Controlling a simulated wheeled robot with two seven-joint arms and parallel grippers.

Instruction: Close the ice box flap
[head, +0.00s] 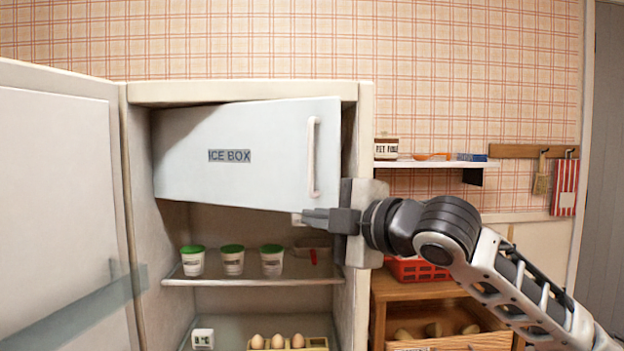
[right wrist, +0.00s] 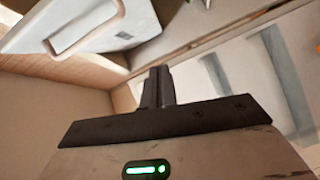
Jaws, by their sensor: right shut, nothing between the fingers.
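The ice box flap (head: 250,165) is a pale blue-white panel labelled ICE BOX, with a white vertical handle (head: 312,157) near its right edge. It hangs in the upper part of the open fridge (head: 240,92) and looks swung partly outward, its right side larger and nearer. My right gripper (head: 306,217) is shut and empty just below the flap's lower right corner; I cannot tell whether it touches. In the right wrist view the flap (right wrist: 138,22) and its handle show at upper left, beyond the shut fingers (right wrist: 158,88). My left gripper is not in view.
The fridge door (head: 60,200) stands open at the left. Below the flap, a shelf (head: 250,282) holds green-lidded tubs (head: 233,262), with eggs (head: 277,342) lower down. A wall shelf (head: 430,164) and a wooden cabinet (head: 440,290) stand right of the fridge.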

